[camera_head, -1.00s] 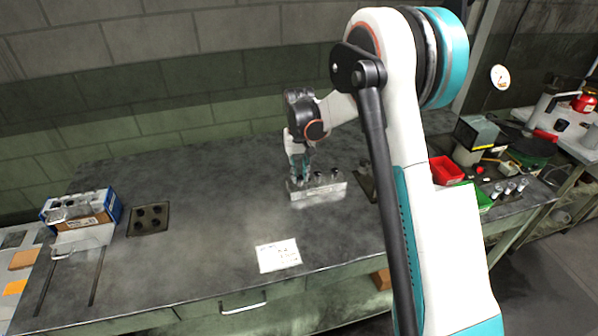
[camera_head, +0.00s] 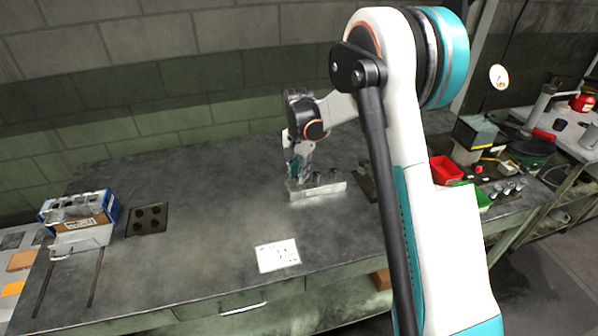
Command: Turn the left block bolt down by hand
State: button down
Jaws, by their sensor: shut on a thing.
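A light grey metal block (camera_head: 322,189) stands on the dark bench, just left of my arm. Two dark bolt heads, a middle bolt (camera_head: 317,178) and a right bolt (camera_head: 334,174), show on its top. My gripper (camera_head: 299,178) points down at the left end of the block and is shut on the left block bolt. The fingers hide that bolt, so I cannot see how deep it sits.
A white paper sheet (camera_head: 278,255) lies in front of the block. A blue-and-white box (camera_head: 80,208) and a dark plate with holes (camera_head: 148,220) are at the left. A red bin (camera_head: 446,170) stands right of my arm. The bench between is clear.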

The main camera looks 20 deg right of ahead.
jog(key=shift+w+r, duration=0.1)
dwell(0.4)
jog(key=c, duration=1.4)
grip_release()
jog(key=shift+c, duration=0.2)
notch_tip(320, 180, up, 12)
